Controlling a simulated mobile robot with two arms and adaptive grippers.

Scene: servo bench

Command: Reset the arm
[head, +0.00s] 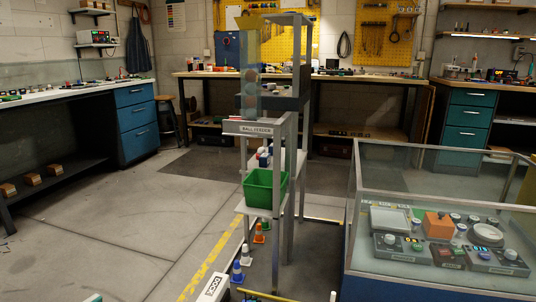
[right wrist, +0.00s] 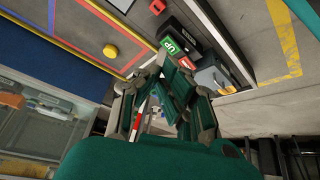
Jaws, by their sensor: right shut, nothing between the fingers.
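My right gripper (right wrist: 165,80) is in the middle of the right wrist view. Its fingers are together with nothing held. Beyond it is a dark box with a green label (right wrist: 170,44) that reads UP and a red label (right wrist: 187,63) whose text I cannot read clearly. A round yellow button (right wrist: 110,50) sits on a grey panel (right wrist: 95,30) edged in red and yellow, left of the box. The gripper appears apart from them; the exact gap is unclear. I cannot identify the arm that the task names. My left gripper is not in view.
In the head view, a ball feeder frame (head: 262,127) with a green bin (head: 265,190) stands in the middle. A glass case (head: 440,190) with small devices stands at right. Small cones (head: 260,233) are on the floor. Open floor lies at left.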

